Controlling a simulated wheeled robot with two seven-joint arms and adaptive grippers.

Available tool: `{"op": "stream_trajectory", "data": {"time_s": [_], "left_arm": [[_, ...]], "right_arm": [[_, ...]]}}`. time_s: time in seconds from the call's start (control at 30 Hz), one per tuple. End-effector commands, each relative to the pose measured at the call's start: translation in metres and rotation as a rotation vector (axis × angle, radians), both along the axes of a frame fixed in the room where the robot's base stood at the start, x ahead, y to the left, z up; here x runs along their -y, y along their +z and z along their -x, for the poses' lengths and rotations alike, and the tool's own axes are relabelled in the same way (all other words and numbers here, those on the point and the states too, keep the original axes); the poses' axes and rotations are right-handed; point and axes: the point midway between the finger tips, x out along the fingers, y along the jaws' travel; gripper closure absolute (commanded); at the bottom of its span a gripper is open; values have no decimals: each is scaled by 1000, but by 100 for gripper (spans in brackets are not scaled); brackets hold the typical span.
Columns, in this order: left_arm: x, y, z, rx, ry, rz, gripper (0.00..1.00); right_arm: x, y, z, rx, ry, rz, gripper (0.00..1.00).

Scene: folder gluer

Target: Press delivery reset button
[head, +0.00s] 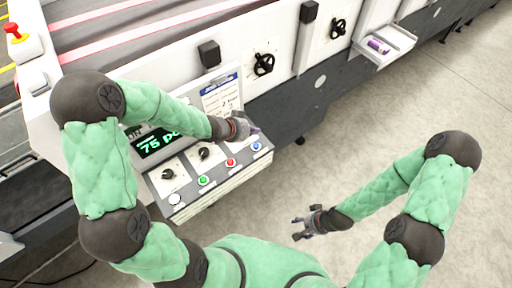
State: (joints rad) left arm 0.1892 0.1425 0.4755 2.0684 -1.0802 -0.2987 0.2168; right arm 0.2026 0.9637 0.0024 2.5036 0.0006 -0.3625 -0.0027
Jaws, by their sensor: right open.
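A tilted control panel (187,183) on the machine's side carries a row of small buttons: a white one (174,198), a green one (203,180), a red one (230,162) and a blue one (256,146). Their labels are too small to read. Two black knobs sit above them, under a green-lit display (158,143). My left gripper (253,128) is over the panel's upper right, above and close to the blue button; I cannot tell whether it touches anything, nor its jaw state. My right gripper (298,228) is open and empty over the floor.
A red emergency-stop button (14,31) stands at the far left. Black handwheels (264,64) and black blocks stick out of the machine's white side. A small white tray (384,46) holds a purple item (378,46). The floor (350,120) at right is clear.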

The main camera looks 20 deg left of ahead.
Motion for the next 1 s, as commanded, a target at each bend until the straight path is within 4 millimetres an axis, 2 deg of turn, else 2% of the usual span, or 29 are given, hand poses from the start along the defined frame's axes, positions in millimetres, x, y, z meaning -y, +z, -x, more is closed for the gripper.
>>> {"op": "stream_trajectory", "data": {"time_s": [0.03,0.1,0.5,0.67,1.0], "left_arm": [[0,-10,0,0,0,0,100],[0,-17,0,0,0,0,100],[0,-57,0,0,1,1,100],[0,-63,0,0,0,0,100],[0,-62,0,0,0,0,100]], "right_arm": [[0,-11,0,0,0,0,43],[0,-19,0,0,0,0,43],[0,-57,0,0,0,0,43],[0,-62,0,0,0,0,43],[0,-61,0,0,0,0,43]]}}
